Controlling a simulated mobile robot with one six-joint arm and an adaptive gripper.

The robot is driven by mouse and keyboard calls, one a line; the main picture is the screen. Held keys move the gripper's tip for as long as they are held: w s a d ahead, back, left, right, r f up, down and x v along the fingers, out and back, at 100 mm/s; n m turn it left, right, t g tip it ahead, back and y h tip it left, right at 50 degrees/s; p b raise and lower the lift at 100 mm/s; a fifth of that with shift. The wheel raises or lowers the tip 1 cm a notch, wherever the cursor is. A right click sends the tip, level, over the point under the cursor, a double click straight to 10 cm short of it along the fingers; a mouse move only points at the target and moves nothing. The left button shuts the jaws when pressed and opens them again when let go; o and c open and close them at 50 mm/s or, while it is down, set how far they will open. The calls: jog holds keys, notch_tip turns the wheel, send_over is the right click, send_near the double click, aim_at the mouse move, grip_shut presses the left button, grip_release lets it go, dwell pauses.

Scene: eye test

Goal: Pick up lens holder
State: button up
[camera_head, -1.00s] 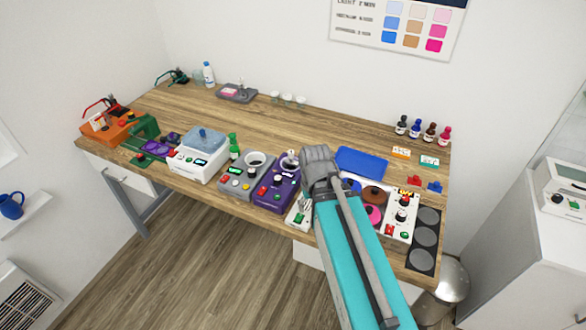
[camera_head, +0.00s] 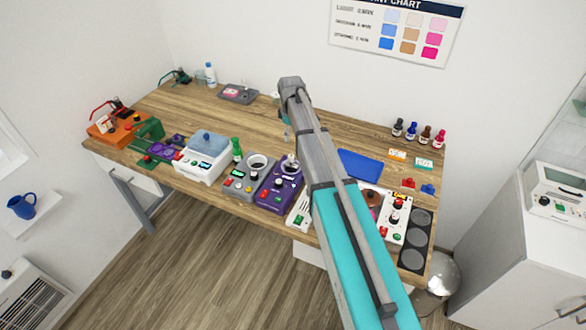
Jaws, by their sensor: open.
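I cannot single out a lens holder by sight; nothing in view is clearly one at this size. My arm reaches in from the lower right, and its wrist is over the middle of the wooden desk (camera_head: 345,130). My gripper (camera_head: 287,128) shows only as a small part below the wrist, toward the desk's back edge; its fingertips are mostly hidden behind my arm. It is open, and I see nothing held in it. A purple device (camera_head: 272,197) with a round top part stands in front of it, and a blue tray (camera_head: 360,164) lies to its right.
Along the front stand an orange device (camera_head: 108,128), a green device (camera_head: 150,130), a white box with a blue lid (camera_head: 203,168) and a grey device (camera_head: 240,184).

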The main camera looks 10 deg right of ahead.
aim_at(291, 156)
jog(key=shift+f, duration=0.1)
dwell(0.3)
notch_tip(291, 156, down, 8)
jog(key=b, duration=0.8)
jog(key=shift+f+b, duration=0.25)
jog(key=shift+b, duration=0.1)
dwell(0.3)
jog(key=shift+f+b, duration=2.6)
grip_shut()
